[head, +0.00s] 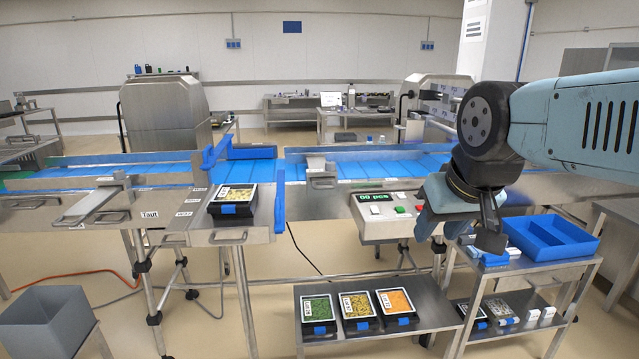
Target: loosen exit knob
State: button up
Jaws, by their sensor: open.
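I cannot clearly make out a knob marked as the exit knob. A metal slide with a bar handle (103,205) sits on the left conveyor's front side, above a label reading "Taut" (150,215). A small grey block with a handle (320,172) sits at the near left end of the right conveyor. My gripper (466,232) hangs at the right, pointing down, open. Nothing shows between its fingers. It is in front of the right conveyor, near the control box (380,228), and well to the right of the slide. My arm hides part of the right conveyor.
A black tray of food (232,202) rests on the metal ledge beside upright blue guides (280,203). A low table (350,330) holds three filled trays. A cart at right carries a blue divided bin (550,237). A grey bin (45,318) and orange hose (60,277) are at left.

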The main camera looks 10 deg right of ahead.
aim_at(330, 166)
jog(key=u, duration=0.35)
jog(key=i, duration=1.4)
jog(key=z, duration=0.35)
